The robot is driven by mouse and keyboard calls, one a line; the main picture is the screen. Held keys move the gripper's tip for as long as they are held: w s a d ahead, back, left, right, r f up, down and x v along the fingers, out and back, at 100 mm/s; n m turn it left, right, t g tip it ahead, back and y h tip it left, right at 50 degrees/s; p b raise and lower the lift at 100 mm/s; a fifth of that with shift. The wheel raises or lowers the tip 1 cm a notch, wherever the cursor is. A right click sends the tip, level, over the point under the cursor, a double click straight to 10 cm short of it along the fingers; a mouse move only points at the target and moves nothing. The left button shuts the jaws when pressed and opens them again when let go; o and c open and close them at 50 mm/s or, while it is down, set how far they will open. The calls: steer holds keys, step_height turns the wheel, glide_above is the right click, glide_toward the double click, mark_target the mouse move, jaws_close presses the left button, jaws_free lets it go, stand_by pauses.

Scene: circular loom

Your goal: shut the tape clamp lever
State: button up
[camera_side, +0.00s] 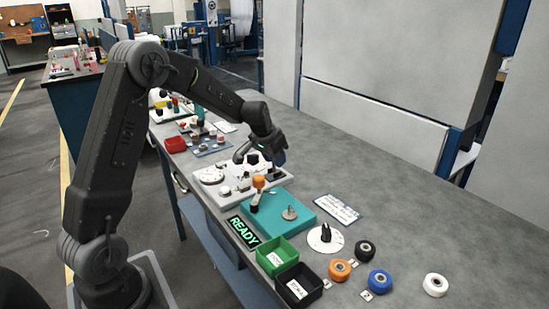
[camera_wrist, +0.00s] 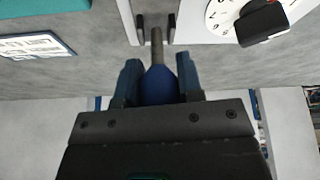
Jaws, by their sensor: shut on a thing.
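In the wrist view, the tape clamp lever shows as a blue handle (camera_wrist: 158,86) on a grey metal rod (camera_wrist: 156,45). In the side view, my gripper (camera_side: 278,156) is low over the far right end of the white board (camera_side: 212,192). The lever cannot be made out clearly there, as my gripper covers it.
A white dial with a black knob (camera_wrist: 265,24) is right of the lever in the wrist view. A teal base (camera_side: 308,222) with an orange-topped post stands in front of the board. Green (camera_side: 277,256) and black (camera_side: 299,287) bins and several tape rolls lie nearer.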

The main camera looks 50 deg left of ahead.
jaws_close()
steer(key=shift+d, duration=0.1)
steer(key=shift+s+t, duration=0.2)
steer(key=shift+t, duration=0.2)
steer(key=shift+s, duration=0.1)
steer(key=shift+t, duration=0.3)
steer(key=o, duration=0.7)
jaws_free()
steer(key=shift+c, duration=0.2)
